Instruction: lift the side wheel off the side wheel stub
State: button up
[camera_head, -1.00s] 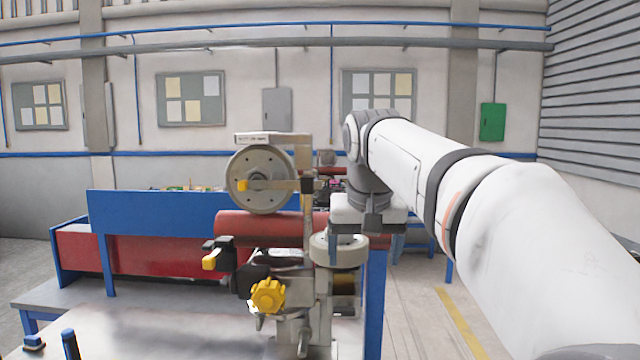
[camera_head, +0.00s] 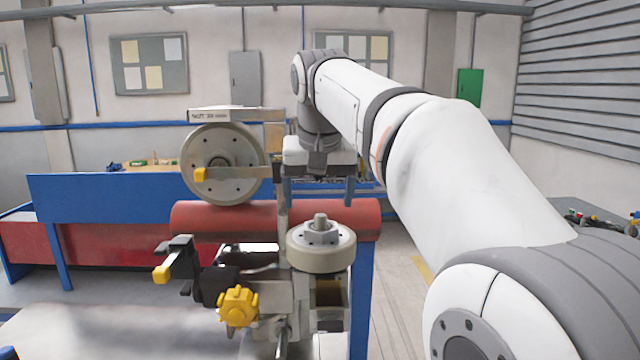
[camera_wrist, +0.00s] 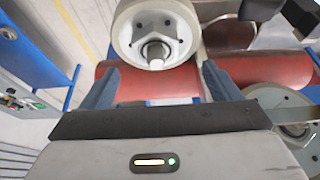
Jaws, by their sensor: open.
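The side wheel (camera_head: 321,256) is a pale, thick disc lying flat on the side of the train's wheel assembly. The side wheel stub (camera_head: 320,221) sticks up through its grey hub. In the wrist view the side wheel (camera_wrist: 124,40) and stub (camera_wrist: 155,56) show at the top, just past the fingertips and roughly between them. My gripper (camera_head: 318,190) is open and empty, fingers pointing down, above and apart from the wheel. In the wrist view my gripper (camera_wrist: 158,80) has a blue-grey finger at either side. The stub's lower part is hidden inside the wheel.
A larger upright wheel (camera_head: 223,190) rests on the red tube (camera_head: 360,218) left of my gripper. A yellow knob (camera_head: 238,306) and a yellow-tipped lever (camera_head: 165,272) stick out at lower left. A blue-framed bench (camera_head: 110,205) stands behind. Open floor lies to the right.

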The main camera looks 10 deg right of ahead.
aim_at(321, 216)
jog(key=shift+d+x, duration=0.15)
jog(key=shift+x, duration=1.45)
jog(key=shift+d+x, duration=0.15)
jog(key=shift+x, duration=1.45)
jog(key=shift+r, duration=0.1)
grip_shut()
